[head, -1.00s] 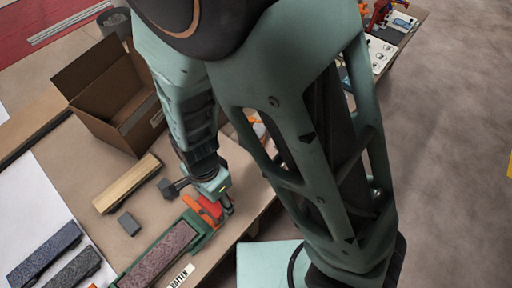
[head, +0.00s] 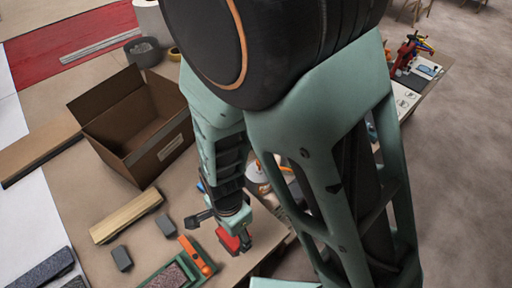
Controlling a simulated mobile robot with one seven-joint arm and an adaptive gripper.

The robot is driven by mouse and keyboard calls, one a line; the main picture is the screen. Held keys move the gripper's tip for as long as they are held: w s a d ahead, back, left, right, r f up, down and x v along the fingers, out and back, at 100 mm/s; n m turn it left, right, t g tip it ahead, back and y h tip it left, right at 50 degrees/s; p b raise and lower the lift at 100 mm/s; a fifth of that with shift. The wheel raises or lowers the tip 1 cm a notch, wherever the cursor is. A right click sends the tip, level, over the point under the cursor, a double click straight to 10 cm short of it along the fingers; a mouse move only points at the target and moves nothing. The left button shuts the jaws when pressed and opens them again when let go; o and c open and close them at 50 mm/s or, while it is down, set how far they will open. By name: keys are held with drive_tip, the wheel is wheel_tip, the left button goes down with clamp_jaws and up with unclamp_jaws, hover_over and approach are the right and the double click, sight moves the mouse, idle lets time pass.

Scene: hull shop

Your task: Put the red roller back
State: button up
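My gripper (head: 244,236) is seen from above and behind, low over the front edge of the workbench. A red piece (head: 229,241), which I take to be the red roller, sits at its fingertips. The gripper looks shut on it, though the fingers are partly hidden by my wrist. Only part of the red piece shows, and it is apart from the bench tool to its left. That tool is a long green holder (head: 153,278) with a dark reddish strip (head: 172,276) and an orange bar (head: 197,255) at its end.
An open cardboard box (head: 128,150) stands behind. A wooden block (head: 126,215) and two small grey blocks (head: 121,258) (head: 166,225) lie left of the gripper. My arm hides the bench's middle right.

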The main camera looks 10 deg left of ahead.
drive_tip(key=w+d+f+b, duration=0.2)
drive_tip(key=w+f+b, duration=0.6)
drive_tip(key=w+b, duration=0.1)
drive_tip(key=shift+w, duration=0.75)
drive_tip(key=f+b, duration=0.3)
drive_tip(key=f, duration=0.1)
drive_tip(key=shift+w+d+b, duration=0.1)
drive_tip(key=shift+w+b, duration=0.25)
drive_tip(key=shift+r, duration=0.1)
